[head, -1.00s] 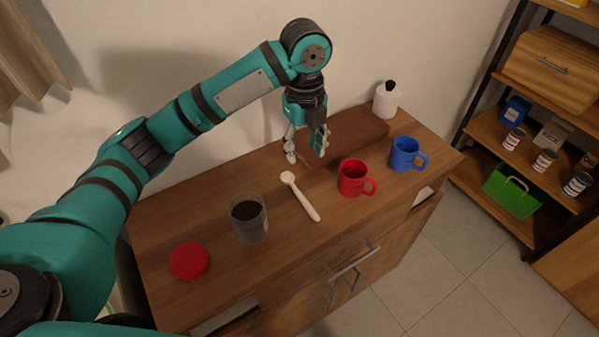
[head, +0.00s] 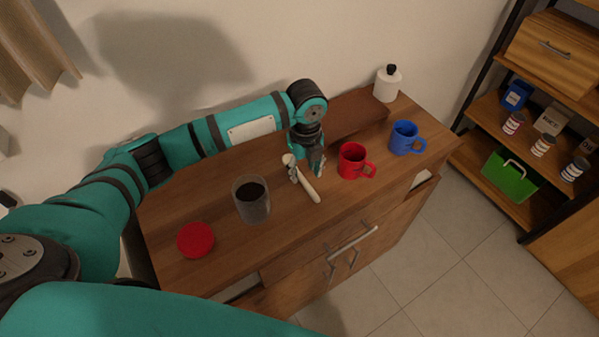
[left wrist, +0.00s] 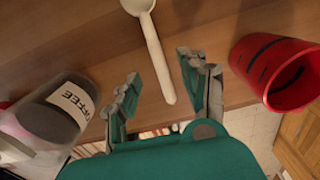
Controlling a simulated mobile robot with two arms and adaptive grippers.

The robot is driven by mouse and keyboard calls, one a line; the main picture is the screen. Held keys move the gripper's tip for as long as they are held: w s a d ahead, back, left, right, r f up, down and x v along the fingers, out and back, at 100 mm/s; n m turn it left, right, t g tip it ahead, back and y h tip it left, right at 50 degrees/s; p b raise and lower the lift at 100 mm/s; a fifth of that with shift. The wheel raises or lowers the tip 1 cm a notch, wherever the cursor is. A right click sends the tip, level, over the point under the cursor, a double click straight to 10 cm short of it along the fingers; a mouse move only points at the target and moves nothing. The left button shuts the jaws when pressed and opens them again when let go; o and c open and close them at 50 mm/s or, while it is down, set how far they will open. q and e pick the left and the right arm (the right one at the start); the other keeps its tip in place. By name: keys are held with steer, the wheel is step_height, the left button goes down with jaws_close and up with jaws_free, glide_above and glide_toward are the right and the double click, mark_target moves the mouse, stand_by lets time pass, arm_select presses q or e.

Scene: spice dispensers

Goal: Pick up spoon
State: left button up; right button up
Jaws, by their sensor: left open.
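A cream spoon (head: 308,186) lies on the wooden cabinet top between the coffee jar and the red mug. My left gripper (head: 306,177) is low over the spoon and hides part of it. In the left wrist view the spoon (left wrist: 155,55) has its bowl at the top edge and its handle pointing down between the open fingers. My left gripper (left wrist: 158,88) is open and holds nothing. Whether the fingers touch the cabinet top, I cannot tell. My right gripper is not in view.
A clear coffee jar (head: 251,207) and a red lid (head: 196,240) stand left of the spoon. A red mug (head: 353,163) is close on the right, then a blue mug (head: 404,140). A white bottle (head: 387,84) and a wooden board (head: 350,118) are at the back.

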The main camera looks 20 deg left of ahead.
mark_target(304, 180)
arm_select(q)
step_height(304, 180, down, 3)
steer(key=shift+r, duration=0.2)
steer(key=shift+f, duration=0.4)
jaws_close()
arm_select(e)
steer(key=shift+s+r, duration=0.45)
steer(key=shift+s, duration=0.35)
